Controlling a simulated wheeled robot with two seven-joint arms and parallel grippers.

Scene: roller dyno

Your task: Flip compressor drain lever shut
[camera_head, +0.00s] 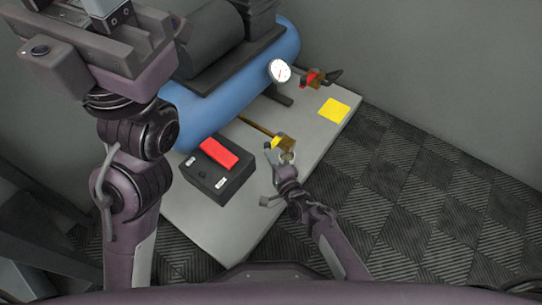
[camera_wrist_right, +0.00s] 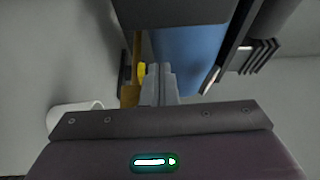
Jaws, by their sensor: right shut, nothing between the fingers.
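The blue compressor tank (camera_head: 205,92) lies on a grey platform (camera_head: 215,228). A brass pipe (camera_head: 257,127) runs from it to a brass valve (camera_head: 288,142) with a small yellow lever (camera_head: 275,142), which I take as the drain lever. My right gripper (camera_head: 273,155) is shut and empty, its tips close beside the valve and lever. In the right wrist view the shut fingers (camera_wrist_right: 158,82) are just right of the yellow lever (camera_wrist_right: 141,72); contact is unclear. My left gripper (camera_head: 105,12) is high at upper left, its fingers partly cut off.
A black box with a red switch (camera_head: 219,151) stands left of the valve. A white gauge (camera_head: 279,71) and a second brass valve with a red part (camera_head: 311,78) are farther back. A yellow square (camera_head: 334,110) lies on the platform. The checkered floor (camera_head: 430,200) at right is clear.

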